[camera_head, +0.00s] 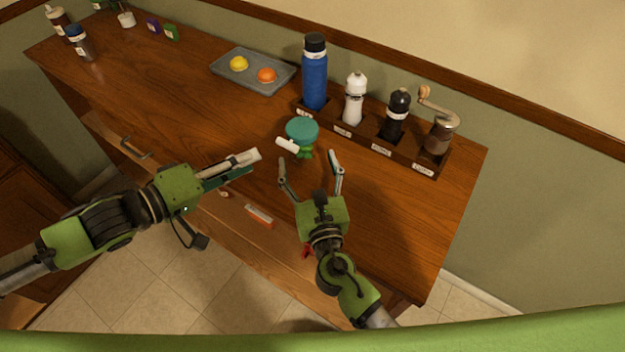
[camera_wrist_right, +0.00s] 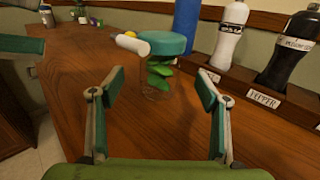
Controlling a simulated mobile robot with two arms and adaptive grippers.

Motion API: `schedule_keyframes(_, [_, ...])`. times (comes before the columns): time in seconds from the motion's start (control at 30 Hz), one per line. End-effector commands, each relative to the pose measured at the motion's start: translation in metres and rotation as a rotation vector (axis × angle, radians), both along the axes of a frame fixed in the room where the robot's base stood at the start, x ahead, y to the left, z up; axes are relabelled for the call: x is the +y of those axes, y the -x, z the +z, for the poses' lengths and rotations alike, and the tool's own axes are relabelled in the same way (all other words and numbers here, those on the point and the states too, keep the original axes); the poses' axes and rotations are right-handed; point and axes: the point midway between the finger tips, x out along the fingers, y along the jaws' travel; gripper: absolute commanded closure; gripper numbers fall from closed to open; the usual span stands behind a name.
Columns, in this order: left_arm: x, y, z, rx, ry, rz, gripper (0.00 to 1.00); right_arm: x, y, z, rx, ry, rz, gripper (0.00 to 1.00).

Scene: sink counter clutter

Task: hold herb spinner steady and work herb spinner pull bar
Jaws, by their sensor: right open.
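The herb spinner (camera_head: 302,131) stands upright on the wooden counter, with a teal lid and green leaves in its clear body. Its white pull bar (camera_head: 287,145) sticks out at the lid's front left. In the right wrist view the spinner (camera_wrist_right: 164,60) is ahead of the fingers, and the pull bar (camera_wrist_right: 131,44) points left. My right gripper (camera_head: 308,166) is open and empty, just in front of the spinner and not touching it. My left gripper (camera_head: 250,163) is left of the spinner, apart from it; its fingers look close together, and their gap is unclear.
A wooden rack (camera_head: 349,141) behind the spinner holds a blue bottle (camera_head: 314,80), a white mill (camera_head: 354,99), a black mill (camera_head: 396,115) and a crank grinder (camera_head: 439,134). A grey tray (camera_head: 277,83) holds a yellow and an orange item.

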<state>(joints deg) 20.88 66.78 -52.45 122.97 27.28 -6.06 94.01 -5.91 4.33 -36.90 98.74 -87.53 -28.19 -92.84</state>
Motion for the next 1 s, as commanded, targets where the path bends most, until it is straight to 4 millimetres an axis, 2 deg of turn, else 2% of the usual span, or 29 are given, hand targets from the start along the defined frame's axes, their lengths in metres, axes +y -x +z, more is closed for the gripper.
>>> schedule_keyframes(0.1, [0.0, 0.0, 0.0, 0.0, 0.0, 0.0, 0.72, 0.004, -0.025, 0.001, -0.002, 0.001, -0.002, 0.31])
schedule_keyframes(0.33, [0.0, 0.0, 0.0, 0.0, 0.0, 0.0, 0.72, 0.009, -0.058, 0.0, -0.001, 0.001, -0.001, 0.31])
schedule_keyframes(0.5, [0.0, 0.0, 0.0, 0.0, 0.0, 0.0, 0.72, 0.01, -0.068, 0.0, 0.0, 0.002, 0.0, 0.31])
schedule_keyframes(0.8, [0.0, 0.0, 0.0, 0.0, 0.0, 0.0, 0.72, 0.011, -0.069, 0.0, 0.001, 0.001, 0.0, 0.31])
schedule_keyframes(0.9, [0.0, 0.0, 0.0, 0.0, 0.0, 0.0, 0.72, 0.011, -0.069, 0.0, 0.001, 0.002, 0.0, 0.57])
schedule_keyframes(1.0, [0.0, 0.0, 0.0, 0.0, 0.0, 0.0, 0.72, 0.011, -0.069, 0.0, 0.001, 0.002, 0.0, 0.79])
